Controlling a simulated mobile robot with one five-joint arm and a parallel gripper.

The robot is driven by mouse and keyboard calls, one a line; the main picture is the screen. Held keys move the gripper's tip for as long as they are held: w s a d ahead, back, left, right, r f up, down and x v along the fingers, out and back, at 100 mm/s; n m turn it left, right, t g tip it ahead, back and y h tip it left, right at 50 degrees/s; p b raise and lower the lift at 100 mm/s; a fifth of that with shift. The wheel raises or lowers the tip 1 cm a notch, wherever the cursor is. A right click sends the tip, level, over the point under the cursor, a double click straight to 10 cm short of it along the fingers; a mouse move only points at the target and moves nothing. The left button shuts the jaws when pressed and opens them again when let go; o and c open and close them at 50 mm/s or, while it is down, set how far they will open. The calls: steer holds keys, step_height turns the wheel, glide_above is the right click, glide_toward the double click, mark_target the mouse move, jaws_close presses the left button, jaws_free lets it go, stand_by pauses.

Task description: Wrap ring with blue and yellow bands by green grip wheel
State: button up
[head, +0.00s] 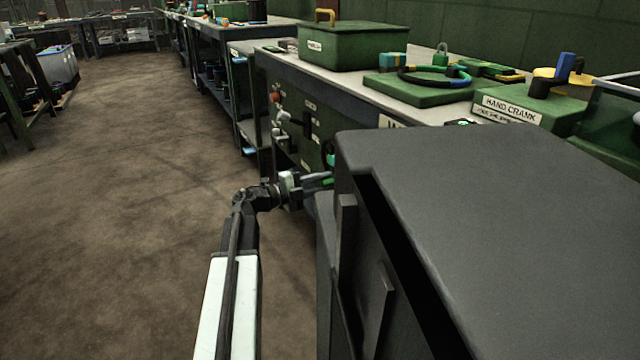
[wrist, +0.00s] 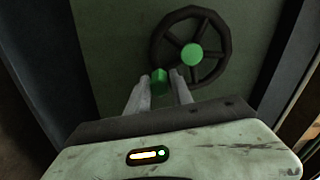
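The grip wheel (wrist: 222,62) is a dark spoked wheel with a green hub (wrist: 191,53) on a dark green panel. Its green grip (wrist: 160,80) stands out at the wheel's lower left rim. My gripper (wrist: 161,76) has its two fingertips on either side of the grip; I cannot tell whether they press on it. In the head view my gripper (head: 323,179) reaches low beside the bench, with green at its tips. A dark ring with green and blue bands (head: 434,82) lies on a green base (head: 415,92) on the bench; no yellow band shows clearly on it.
A green box labelled hand crank (head: 508,108) and a green lidded case (head: 352,45) stand on the bench. A large dark grey cabinet-like block (head: 480,190) fills the right foreground. Brown floor (head: 130,190) is open on the left.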

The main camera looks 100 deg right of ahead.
steer(key=o, duration=0.4)
steer(key=shift+s+r, duration=0.2)
steer(key=shift+s, duration=0.55)
steer(key=shift+w+a, duration=0.1)
steer(key=shift+w, duration=0.35)
steer(key=v, duration=0.7)
steer(key=shift+w, duration=0.15)
